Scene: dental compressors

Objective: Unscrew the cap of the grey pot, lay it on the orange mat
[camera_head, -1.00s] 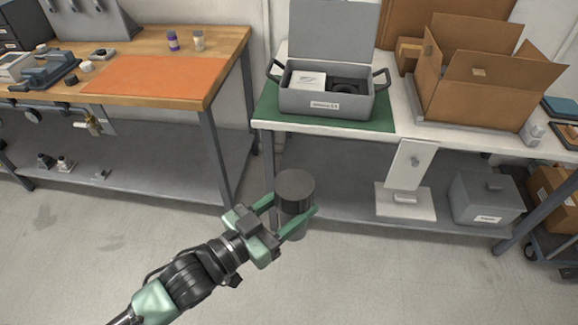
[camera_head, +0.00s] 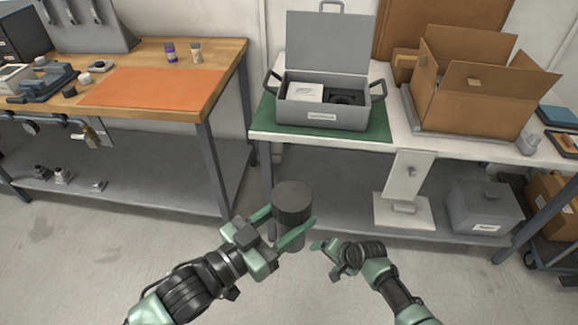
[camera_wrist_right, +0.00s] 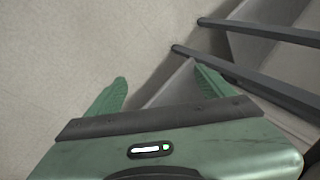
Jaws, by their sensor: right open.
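The grey pot (camera_head: 294,240) is upright in the air in front of the benches, with its wide dark cap (camera_head: 293,203) on top. My left gripper (camera_head: 290,226) has its green fingers on either side of the pot and is shut on it, just below the cap. My right gripper (camera_head: 326,247) is to the right of the pot, apart from it and lower in the picture. In the right wrist view its fingers (camera_wrist_right: 160,88) are spread with nothing between them. The orange mat (camera_head: 150,88) lies bare on the wooden bench at the left.
On the white bench stand an open grey case (camera_head: 322,113) on a green mat and an open cardboard box (camera_head: 465,95). Floor shows below.

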